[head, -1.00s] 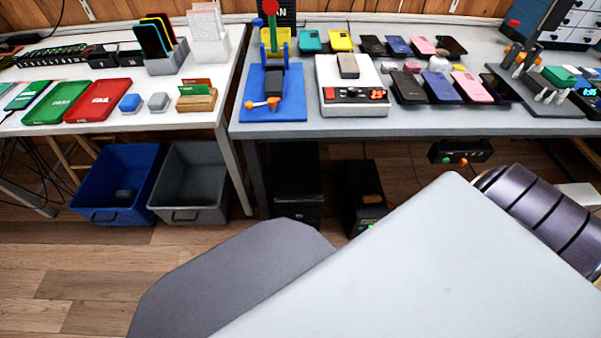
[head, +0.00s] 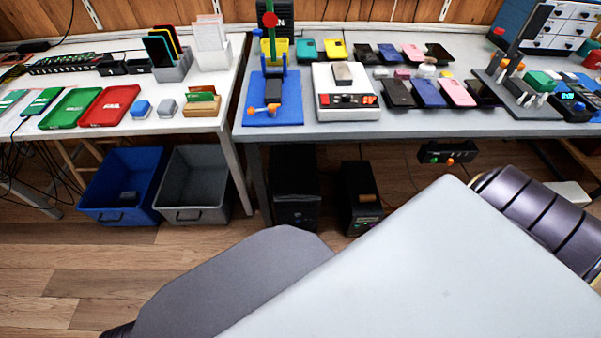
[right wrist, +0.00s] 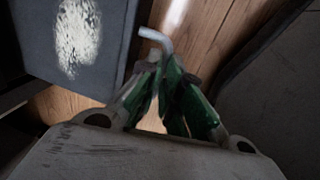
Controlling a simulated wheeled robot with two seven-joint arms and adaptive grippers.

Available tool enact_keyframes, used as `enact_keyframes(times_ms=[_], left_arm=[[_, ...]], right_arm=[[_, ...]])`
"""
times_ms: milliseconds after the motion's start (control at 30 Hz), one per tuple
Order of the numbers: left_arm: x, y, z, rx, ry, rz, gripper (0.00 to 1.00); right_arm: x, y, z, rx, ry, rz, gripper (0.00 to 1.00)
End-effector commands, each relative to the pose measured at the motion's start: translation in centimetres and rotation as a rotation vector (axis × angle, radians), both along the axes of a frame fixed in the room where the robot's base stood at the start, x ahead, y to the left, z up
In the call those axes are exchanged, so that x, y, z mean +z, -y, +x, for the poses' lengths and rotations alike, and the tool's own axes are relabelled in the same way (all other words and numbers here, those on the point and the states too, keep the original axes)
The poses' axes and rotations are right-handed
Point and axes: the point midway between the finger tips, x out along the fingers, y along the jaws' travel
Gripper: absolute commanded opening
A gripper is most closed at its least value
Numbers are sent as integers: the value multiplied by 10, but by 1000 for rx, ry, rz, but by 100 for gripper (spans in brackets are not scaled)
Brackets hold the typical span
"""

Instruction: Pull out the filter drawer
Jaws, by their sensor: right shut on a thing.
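My right gripper (right wrist: 170,85), with green fingers, is in the right wrist view. It is shut on a grey bent rod (right wrist: 157,40), which looks like a handle and sticks out between its fingertips. A dark grey panel (right wrist: 105,22) with a speckled white patch is at the upper left, beside the fingers. I cannot tell whether this panel is part of the filter drawer or how the rod joins it. No filter drawer can be made out clearly in the head view, where my own body covers the lower right. My left gripper is out of view.
Under the grey table (head: 420,122) stand a black tower (head: 295,190) and a smaller black box (head: 361,197). A small black unit (head: 448,152) hangs under the table edge. A blue bin (head: 122,187) and a grey bin (head: 190,187) stand left. Wooden floor is clear at lower left.

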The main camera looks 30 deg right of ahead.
Motion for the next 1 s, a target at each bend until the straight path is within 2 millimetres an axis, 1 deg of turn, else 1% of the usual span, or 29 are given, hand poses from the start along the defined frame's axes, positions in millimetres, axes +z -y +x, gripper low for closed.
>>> enact_keyframes(times_ms=[200,233,400,767,1000], left_arm=[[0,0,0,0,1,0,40],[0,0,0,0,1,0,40],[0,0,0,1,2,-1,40],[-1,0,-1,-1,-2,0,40],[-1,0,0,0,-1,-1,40]], right_arm=[[0,0,1,-1,2,1,0],[0,0,1,-1,2,1,9],[0,0,1,0,1,0,30],[0,0,1,0,1,0,30],[5,1,2,0,3,-1,30]])
